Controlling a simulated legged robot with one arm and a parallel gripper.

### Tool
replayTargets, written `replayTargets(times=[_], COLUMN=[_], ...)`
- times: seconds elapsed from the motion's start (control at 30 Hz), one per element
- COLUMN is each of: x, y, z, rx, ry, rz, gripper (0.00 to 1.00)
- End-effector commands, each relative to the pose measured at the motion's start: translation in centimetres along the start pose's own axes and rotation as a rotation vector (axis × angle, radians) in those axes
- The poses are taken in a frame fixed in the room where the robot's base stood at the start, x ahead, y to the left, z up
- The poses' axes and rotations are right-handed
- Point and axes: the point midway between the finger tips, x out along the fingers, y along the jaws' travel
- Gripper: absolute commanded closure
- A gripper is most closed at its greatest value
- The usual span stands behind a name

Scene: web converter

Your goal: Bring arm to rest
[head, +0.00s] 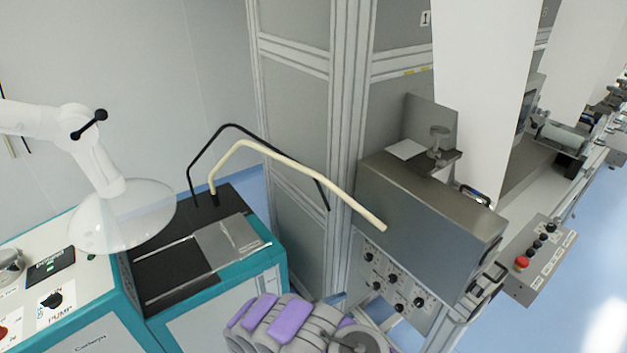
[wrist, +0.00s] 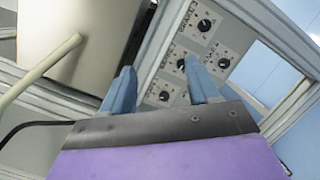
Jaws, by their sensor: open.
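My gripper (wrist: 160,70) shows in the wrist view as two blue-grey fingers held apart, with nothing between them. Beyond the fingers is a grey panel of black knobs (wrist: 188,62). In the head view my arm, grey with purple pads, is at the bottom middle, low in front of the machine. Its fingers cannot be made out there. The knob panel (head: 393,283) is just above and to the right of the arm, below a metal box (head: 430,215). The distance between the fingers and the panel cannot be told.
A cream bent tube (head: 300,170) and a black one arch from a teal-edged cabinet (head: 215,300) towards the metal box. A clear hood (head: 125,215) hangs at left. A control box with a red button (head: 522,262) is at right. Blue floor is free at lower right.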

Motion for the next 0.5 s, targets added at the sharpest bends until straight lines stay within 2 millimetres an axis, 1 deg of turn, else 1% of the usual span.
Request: replayTargets(times=[0.03,0.17,0.23,0.33,0.5], x=[1.3,4.6,6.3,8.5,11.6], y=[1.4,4.1,5.3,6.8,8.5], z=[0.9,4.2,6.3,9.3,15.0], rx=[0.009,0.012,0.016,0.027,0.050], ry=[-0.034,-0.128,-0.177,-0.241,-0.338], rz=[-0.013,-0.073,-0.113,-0.177,-0.304], gripper=[0.40,0.40,0.40,0.40,0.40])
